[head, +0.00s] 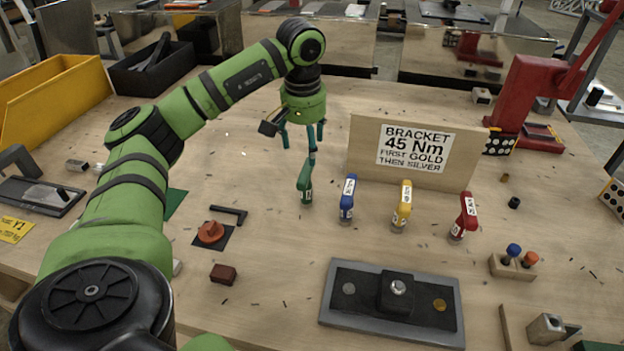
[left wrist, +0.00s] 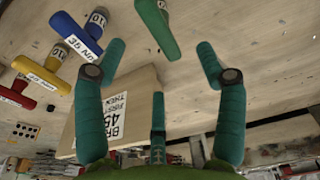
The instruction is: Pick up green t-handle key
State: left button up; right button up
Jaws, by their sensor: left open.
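The green t-handle key (head: 305,188) stands on the wooden bench, leftmost in a row of coloured keys. In the left wrist view its green handle (left wrist: 157,27) shows at the top edge, partly cut off, beyond the fingertips. My left gripper (head: 302,142) hangs pointing down just behind and above the green key, fingers spread. One finger overlaps the key's top end in the head view; I cannot tell if they touch. In the left wrist view the gripper (left wrist: 161,62) is open with nothing between its fingers. My right gripper is not in view.
Blue (head: 348,199), yellow (head: 402,207) and red (head: 463,217) keys stand to the right of the green one. A wooden sign board (head: 362,163) stands close to the gripper's right. A grey-framed fixture (head: 340,309) lies in front. The bench left of the gripper is mostly clear.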

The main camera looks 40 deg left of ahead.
pick_arm(q)
jog(key=b, duration=0.2)
send_over(310, 179)
jog(key=f, duration=0.4)
jog(key=shift+w+a+f, duration=0.1)
jog(key=shift+w+a, duration=0.05)
jog(key=shift+a, duration=0.25)
jog(key=shift+w+f, duration=0.15)
jog(key=shift+f, duration=0.1)
jog(key=shift+f+p, duration=0.45)
jog(key=shift+f, duration=0.45)
jog(key=f, duration=0.2)
jog(key=f+p, duration=0.1)
jog(key=shift+w+a+f, duration=0.15)
jog(key=shift+w+f, duration=0.05)
jog(key=shift+f, duration=0.7)
grip_shut()
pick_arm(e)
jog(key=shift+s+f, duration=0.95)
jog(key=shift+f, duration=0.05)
